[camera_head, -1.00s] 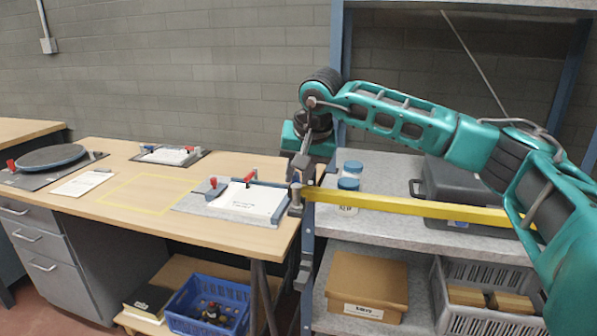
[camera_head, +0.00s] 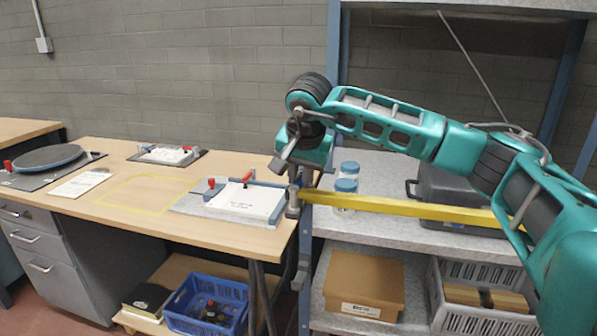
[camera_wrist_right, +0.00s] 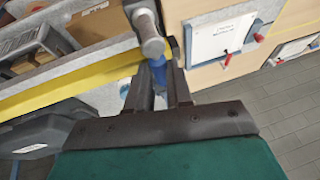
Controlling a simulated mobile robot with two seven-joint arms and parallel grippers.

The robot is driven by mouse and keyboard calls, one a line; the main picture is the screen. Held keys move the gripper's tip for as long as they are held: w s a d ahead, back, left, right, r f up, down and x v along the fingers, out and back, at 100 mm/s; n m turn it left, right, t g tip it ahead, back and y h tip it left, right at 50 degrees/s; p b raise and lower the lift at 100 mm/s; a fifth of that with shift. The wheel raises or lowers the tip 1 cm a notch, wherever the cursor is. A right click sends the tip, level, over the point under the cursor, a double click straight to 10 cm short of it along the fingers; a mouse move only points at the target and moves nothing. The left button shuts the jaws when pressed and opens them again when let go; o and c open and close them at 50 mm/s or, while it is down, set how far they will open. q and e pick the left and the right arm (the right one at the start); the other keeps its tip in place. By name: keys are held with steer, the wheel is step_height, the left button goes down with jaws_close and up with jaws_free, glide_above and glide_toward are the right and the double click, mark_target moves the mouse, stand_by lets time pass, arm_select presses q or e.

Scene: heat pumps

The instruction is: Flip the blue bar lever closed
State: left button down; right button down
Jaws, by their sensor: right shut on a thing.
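A grey post (camera_head: 293,205) stands at the right edge of the workbench, at the left end of a long yellow bar (camera_head: 400,207). In the right wrist view the post (camera_wrist_right: 148,32) and the yellow bar (camera_wrist_right: 70,82) lie just beyond my fingers. A short blue lever (camera_wrist_right: 158,72) sits between the two fingers of my right gripper (camera_wrist_right: 160,86), which is shut on it. In the head view my right gripper (camera_head: 294,174) is at the top of the post, and the blue lever is hard to make out there. My left gripper is not in view.
A fixture with a white block (camera_head: 240,202) and red handles lies on the bench, left of the post. A blue crate (camera_head: 207,305) sits below.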

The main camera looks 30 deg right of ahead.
steer(key=c, duration=1)
jaws_free()
steer(key=shift+c, duration=0.2)
steer(key=shift+r, duration=0.1)
steer(key=v, duration=1.2)
steer(key=shift+s+r, duration=0.15)
steer(key=shift+r, duration=0.25)
